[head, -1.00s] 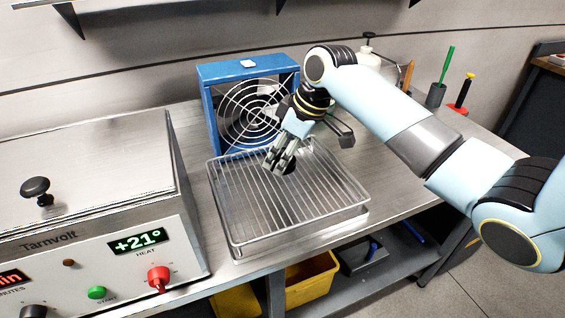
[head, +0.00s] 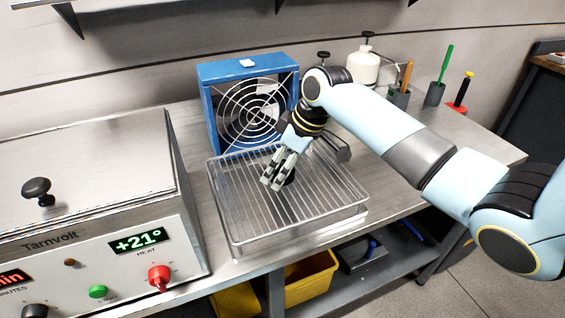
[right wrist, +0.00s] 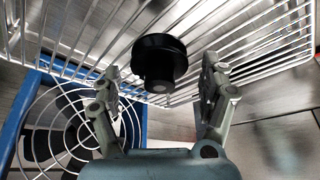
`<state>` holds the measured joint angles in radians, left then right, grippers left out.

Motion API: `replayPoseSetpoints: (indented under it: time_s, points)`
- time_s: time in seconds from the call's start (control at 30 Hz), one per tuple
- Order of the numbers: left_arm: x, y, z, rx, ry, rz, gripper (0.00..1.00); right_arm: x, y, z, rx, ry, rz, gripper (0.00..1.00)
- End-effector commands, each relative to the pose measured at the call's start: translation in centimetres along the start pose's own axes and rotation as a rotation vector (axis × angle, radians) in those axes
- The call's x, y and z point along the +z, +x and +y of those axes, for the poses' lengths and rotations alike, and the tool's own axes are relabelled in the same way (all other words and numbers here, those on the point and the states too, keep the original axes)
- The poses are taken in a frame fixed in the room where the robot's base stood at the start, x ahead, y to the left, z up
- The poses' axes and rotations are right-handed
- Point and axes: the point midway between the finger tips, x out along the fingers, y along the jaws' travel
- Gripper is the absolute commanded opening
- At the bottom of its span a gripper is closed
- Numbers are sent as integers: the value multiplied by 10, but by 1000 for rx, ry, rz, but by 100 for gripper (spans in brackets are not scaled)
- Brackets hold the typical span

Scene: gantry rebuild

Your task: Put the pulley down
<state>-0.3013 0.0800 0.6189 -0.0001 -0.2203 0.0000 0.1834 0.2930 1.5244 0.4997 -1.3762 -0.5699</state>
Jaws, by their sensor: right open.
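The pulley (right wrist: 160,58) is a black round disc with a hub. In the right wrist view it is at the wire rack, between my spread fingers, with a gap on each side. In the head view it is a small dark shape (head: 290,178) partly hidden behind the fingers. My right gripper (head: 273,182) is low over the rack, open around the pulley; it also shows in the right wrist view (right wrist: 162,72). The wire rack (head: 333,216) has raised rims and stands on the metal bench. My left gripper is not in view.
A blue fan (head: 207,112) stands behind the rack, close to my right gripper. A heater box (head: 90,170) with knobs is on the left. A white bottle (head: 363,69) and tool cups (head: 434,95) stand at the back right. The rack's front part is clear.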

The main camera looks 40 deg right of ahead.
Motion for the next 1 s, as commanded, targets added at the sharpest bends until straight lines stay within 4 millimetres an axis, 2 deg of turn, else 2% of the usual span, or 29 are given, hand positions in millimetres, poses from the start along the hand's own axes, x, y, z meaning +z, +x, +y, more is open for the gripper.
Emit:
replayPoseSetpoints:
  time_s: [0.17, 0.6, 0.8, 1.0]
  points:
    - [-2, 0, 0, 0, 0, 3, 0, -1, -13, 1, 3, -1, 1, 78]
    - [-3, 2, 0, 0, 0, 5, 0, -1, -104, 2, 4, -3, 0, 78]
    - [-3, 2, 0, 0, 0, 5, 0, -1, -121, 0, 0, 0, 0, 78]
    - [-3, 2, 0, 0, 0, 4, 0, -1, -122, 0, -1, 1, 0, 78]
